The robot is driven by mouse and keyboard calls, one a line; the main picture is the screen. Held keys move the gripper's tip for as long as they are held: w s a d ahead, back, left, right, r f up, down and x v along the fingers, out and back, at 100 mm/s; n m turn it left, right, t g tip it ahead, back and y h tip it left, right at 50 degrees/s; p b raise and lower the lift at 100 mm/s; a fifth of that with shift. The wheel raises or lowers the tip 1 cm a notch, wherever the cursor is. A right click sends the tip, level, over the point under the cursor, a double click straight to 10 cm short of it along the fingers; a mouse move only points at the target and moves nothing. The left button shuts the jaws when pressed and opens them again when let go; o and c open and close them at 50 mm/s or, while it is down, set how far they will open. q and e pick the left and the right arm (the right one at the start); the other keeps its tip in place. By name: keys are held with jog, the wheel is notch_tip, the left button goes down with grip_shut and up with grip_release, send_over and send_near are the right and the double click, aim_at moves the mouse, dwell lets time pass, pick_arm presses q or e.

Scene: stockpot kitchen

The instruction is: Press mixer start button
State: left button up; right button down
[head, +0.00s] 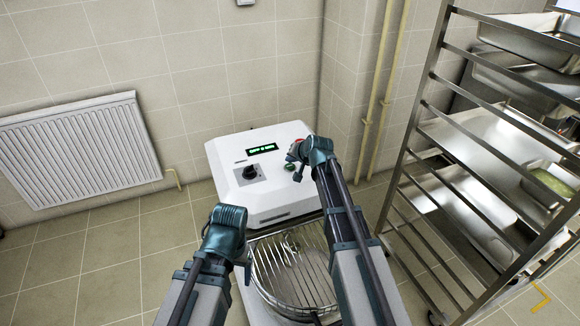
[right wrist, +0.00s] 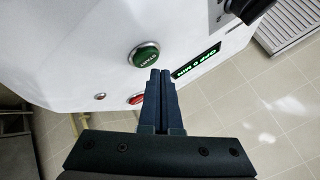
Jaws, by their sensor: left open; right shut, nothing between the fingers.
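The white mixer (head: 228,155) stands against the wall, its sloping panel facing me. In the right wrist view the green round START button (right wrist: 144,54) shows in a metal ring. It also shows in the head view (head: 289,166), partly beside the gripper. My right gripper (right wrist: 161,72) is shut and empty, its tips close to the START button's lower right edge. I cannot tell whether they touch. A red button (right wrist: 136,98) is half hidden by the fingers. My left gripper (head: 245,268) is open over the mixer's front left, mostly hidden by its own wrist.
A lit display (head: 262,149) and a black knob (head: 249,172) sit on the panel. A wire guard (head: 290,270) covers the bowl below. A tray rack (head: 410,150) stands right; a radiator (head: 75,150) hangs left. Floor at left is clear.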

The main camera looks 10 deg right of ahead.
jog(key=shift+f, duration=0.15)
dwell(0.8)
jog(key=shift+f+b, duration=0.25)
jog(key=shift+b, duration=0.2)
